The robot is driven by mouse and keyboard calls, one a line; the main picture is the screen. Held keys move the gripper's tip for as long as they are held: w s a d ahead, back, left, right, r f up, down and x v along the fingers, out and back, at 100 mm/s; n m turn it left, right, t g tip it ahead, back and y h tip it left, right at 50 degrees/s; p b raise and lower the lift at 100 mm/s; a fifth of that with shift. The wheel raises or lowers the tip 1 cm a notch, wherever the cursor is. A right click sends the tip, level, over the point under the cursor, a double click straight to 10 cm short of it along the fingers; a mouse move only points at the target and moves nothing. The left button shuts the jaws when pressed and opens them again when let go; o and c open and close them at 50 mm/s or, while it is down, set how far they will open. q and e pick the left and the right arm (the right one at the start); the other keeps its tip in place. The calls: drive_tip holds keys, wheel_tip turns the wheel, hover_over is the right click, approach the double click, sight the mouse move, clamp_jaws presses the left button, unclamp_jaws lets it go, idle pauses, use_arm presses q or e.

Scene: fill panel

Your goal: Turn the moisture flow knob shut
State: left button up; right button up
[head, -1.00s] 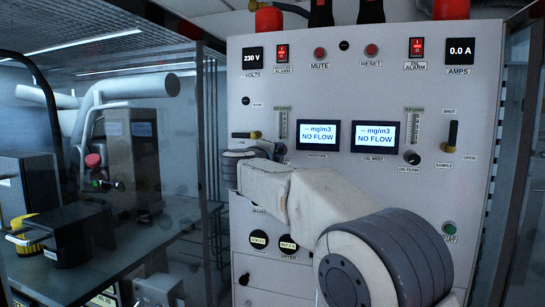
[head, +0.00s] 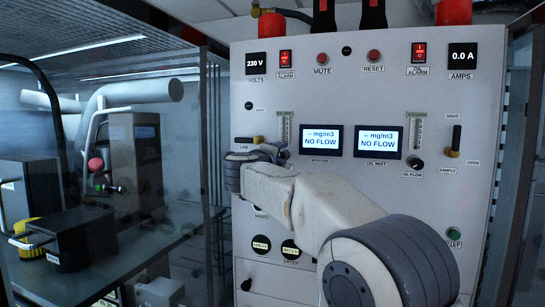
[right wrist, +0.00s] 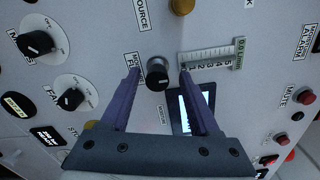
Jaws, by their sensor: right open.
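The moisture flow knob (right wrist: 157,73) is a small round black knob on the white panel (right wrist: 100,30). In the right wrist view it sits between the two purple fingers of my right gripper (right wrist: 158,72), with a gap on each side. My right gripper is open and empty. In the head view my right gripper (head: 268,150) is at the panel's left side, under the left flow gauge, and largely hides the knob. The moisture display (head: 320,140) reads NO FLOW. My left gripper is not in view.
The oil flow knob (head: 415,162) and the oil mist display (head: 379,141) are to the right. A sample lever (head: 455,140) is at the panel's right side. Other knobs (right wrist: 36,43) lie near the gripper. A glass-sided bench (head: 150,255) stands on the left.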

drive_tip(key=b+v, duration=0.5)
drive_tip(key=v, duration=0.5)
drive_tip(key=shift+s+a, duration=0.2)
drive_tip(key=shift+s, duration=0.05)
drive_tip(key=shift+r, duration=0.1)
